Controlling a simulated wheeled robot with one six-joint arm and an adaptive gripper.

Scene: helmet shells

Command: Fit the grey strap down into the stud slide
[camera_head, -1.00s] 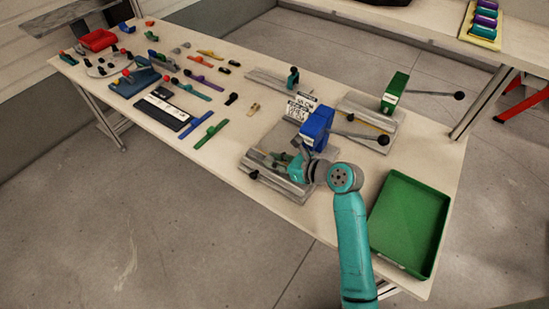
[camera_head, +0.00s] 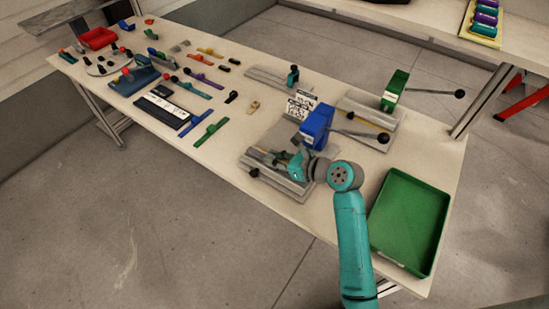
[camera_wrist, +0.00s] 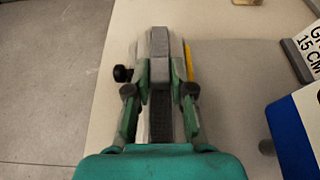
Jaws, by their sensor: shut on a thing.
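My gripper (camera_head: 284,161) is low over the near metal fixture (camera_head: 262,178), which carries the blue press head (camera_head: 317,126). In the wrist view my gripper (camera_wrist: 160,92) has a green finger on each side of a long grey piece, which looks like the grey strap (camera_wrist: 160,50), and is shut on it. The strap runs away from the fingers, lined up with the fixture's length. I cannot pick out the stud slide clearly, nor tell whether the strap touches it or sits in it. The strap's lower side is hidden.
A black knob (camera_head: 254,172) sticks out at the fixture's left end. A green press (camera_head: 394,92) stands behind, with a long lever. A sign (camera_head: 299,105) stands behind the blue press. An empty green tray (camera_head: 410,222) lies right. Several coloured parts cover the table's left.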

